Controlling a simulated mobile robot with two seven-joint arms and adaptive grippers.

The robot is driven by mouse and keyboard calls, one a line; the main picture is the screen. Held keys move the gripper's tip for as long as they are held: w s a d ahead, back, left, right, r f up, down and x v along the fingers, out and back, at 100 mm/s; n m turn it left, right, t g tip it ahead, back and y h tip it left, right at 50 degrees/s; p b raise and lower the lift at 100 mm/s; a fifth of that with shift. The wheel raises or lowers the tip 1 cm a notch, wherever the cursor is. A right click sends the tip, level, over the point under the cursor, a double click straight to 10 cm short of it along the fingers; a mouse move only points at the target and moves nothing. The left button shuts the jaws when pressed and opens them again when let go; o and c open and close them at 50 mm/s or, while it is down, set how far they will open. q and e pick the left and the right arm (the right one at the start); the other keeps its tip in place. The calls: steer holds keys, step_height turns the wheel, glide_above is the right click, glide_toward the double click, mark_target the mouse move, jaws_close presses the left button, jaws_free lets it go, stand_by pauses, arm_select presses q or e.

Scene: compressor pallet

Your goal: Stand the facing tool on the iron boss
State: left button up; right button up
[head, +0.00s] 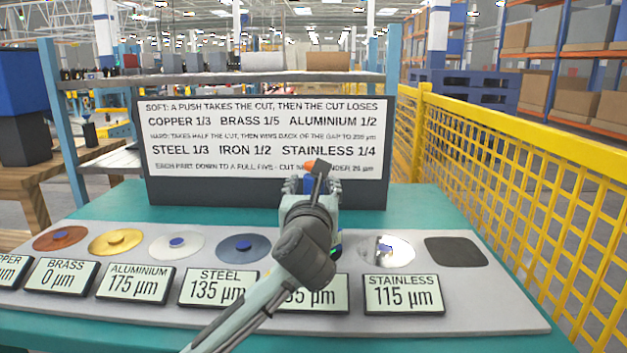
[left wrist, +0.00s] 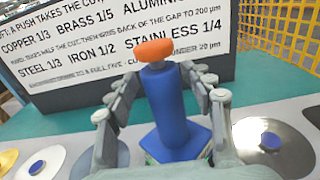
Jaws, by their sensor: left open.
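The facing tool (left wrist: 172,112) stands upright in the left wrist view, with a blue body, a wider blue foot and an orange knob. In the head view only its orange knob (head: 310,165) shows clearly. My left gripper (left wrist: 160,105) is open, its fingers on both sides of the tool's body; in the head view the gripper (head: 308,187) is over the iron place, between steel and stainless. The iron boss is hidden under the tool and behind my arm, so I cannot tell how exactly the foot sits on it. My right gripper is not in view.
Copper (head: 60,238), brass (head: 115,242), aluminium (head: 176,246), steel (head: 248,248) and stainless (head: 387,250) discs line the grey plate (head: 480,315). Their readouts stand in front; stainless (head: 403,295) reads 115 µm. A dark pad (head: 456,251) is at right. A sign (head: 265,140) stands behind.

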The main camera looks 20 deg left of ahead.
arm_select(q)
steer(key=v, duration=0.8)
